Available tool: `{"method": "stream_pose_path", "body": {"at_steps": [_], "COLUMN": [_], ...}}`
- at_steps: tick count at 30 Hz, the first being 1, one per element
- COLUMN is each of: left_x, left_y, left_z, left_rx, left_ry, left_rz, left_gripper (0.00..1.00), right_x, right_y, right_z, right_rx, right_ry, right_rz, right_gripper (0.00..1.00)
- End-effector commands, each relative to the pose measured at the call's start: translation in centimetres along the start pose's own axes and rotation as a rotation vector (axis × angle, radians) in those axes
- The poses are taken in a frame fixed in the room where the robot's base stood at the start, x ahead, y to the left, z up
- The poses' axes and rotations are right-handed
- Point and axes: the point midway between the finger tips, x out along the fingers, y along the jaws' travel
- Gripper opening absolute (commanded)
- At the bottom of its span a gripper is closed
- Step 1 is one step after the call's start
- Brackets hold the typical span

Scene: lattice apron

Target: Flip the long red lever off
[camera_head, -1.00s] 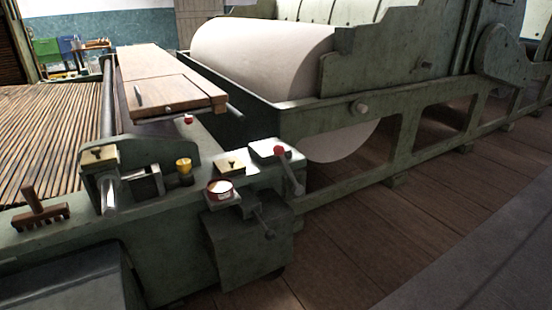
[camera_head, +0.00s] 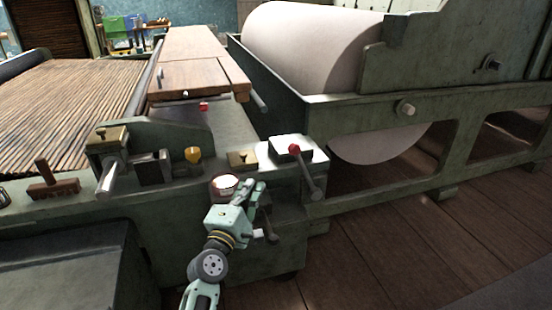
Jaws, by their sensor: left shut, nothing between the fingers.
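My left gripper (camera_head: 257,188) is shut and empty, pointing up in front of the bed. It is to the left of the lever and lower in the picture, apart from it. My right gripper is not in view.
A small red knob (camera_head: 203,106) sits below the wooden boards. A big white roll (camera_head: 310,50) lies behind. Open wooden floor (camera_head: 400,250) lies to the right.

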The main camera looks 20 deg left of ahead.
Motion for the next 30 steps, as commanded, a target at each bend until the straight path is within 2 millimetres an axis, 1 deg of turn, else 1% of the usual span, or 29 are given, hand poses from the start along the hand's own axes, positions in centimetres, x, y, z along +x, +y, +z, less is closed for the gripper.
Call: {"method": "stream_pose_path", "body": {"at_steps": [5, 8, 10, 12, 17, 20, 21, 24, 30], "left_x": [0.6, 1.9, 3.1, 4.6, 8.0, 9.9, 10.5, 11.5, 12.7], "left_y": [0.0, 0.0, 0.0, 0.0, -0.1, -0.1, -0.1, 0.0, -0.1], "left_z": [0.0, 0.1, 0.1, 0.1, 0.1, 0.0, 0.2, 1.6, 2.7], "left_rx": [0.002, 0.003, 0.002, 0.002, 0.003, 0.005, 0.004, 0.001, 0.003], "left_ry": [-0.001, -0.002, -0.002, -0.002, -0.002, -0.002, -0.003, -0.004, -0.002], "left_rz": [0.0, 0.0, 0.0, 0.001, 0.0, 0.0, 0.0, -0.001, -0.002], "left_gripper": [0.0, 0.0, 0.0, 0.0, 0.0, 0.0, 0.0, 0.0, 0.0], "right_x": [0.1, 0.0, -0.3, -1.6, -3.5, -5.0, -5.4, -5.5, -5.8], "right_y": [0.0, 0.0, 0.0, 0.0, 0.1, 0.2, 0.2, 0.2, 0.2], "right_z": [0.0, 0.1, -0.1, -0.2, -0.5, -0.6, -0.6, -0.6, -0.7], "right_rx": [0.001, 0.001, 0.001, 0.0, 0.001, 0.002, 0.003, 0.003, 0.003], "right_ry": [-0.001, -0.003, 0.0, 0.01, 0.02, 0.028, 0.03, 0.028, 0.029], "right_rz": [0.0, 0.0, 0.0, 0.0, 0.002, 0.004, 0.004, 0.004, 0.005], "right_gripper": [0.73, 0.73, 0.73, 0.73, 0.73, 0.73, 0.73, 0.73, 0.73]}}
